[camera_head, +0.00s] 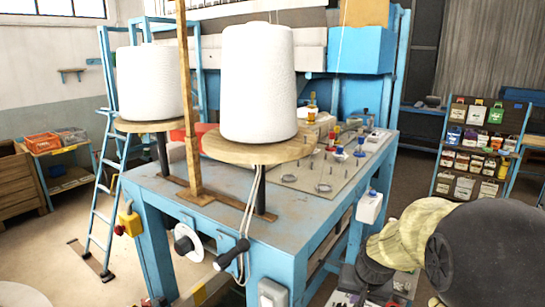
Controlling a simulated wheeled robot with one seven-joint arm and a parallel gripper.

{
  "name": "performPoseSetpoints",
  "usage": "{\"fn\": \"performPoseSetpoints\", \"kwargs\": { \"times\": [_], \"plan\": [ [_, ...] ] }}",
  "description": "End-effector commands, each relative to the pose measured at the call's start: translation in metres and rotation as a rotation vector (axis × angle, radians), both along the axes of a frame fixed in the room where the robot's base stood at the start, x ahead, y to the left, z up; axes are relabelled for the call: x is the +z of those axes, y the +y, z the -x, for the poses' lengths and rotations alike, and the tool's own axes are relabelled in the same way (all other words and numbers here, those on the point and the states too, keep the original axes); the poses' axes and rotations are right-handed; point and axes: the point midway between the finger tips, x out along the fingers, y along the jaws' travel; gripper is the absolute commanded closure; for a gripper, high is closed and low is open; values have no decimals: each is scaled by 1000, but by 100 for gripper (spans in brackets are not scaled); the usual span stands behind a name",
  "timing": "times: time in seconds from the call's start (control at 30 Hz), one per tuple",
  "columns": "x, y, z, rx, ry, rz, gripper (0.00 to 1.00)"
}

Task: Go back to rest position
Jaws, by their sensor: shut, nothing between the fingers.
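My gripper is not in view, so its fingers cannot be seen. A large dark rounded part with a yellowish patterned section fills the lower right corner and looks like my own arm. It is in front of the right side of a blue work table (150,198). No object is seen held.
Two white thread cones, a near one (258,85) and a far one (150,80), stand on round wooden discs above the table. A wooden post (188,110) rises beside them. A blue ladder (100,200) stands left. A stocked shelf (480,145) stands at right. Floor is open at left.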

Motion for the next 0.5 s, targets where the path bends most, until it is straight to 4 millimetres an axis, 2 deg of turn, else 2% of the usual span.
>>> {"fn": "performPoseSetpoints", "kwargs": {
  "times": [0.03, 0.1, 0.2, 0.3, 0.4, 0.5],
  "plan": [
    [-21, 9, 22, 37, 18, 14, 100],
    [-38, 19, 52, 90, 42, 34, 100],
    [-62, 30, 93, 163, 73, 62, 100],
    [-78, 37, 123, 218, 96, 80, 100],
    [-84, 46, 139, 249, 107, 90, 100],
    [-84, 47, 142, 255, 110, 91, 100]
  ]
}}
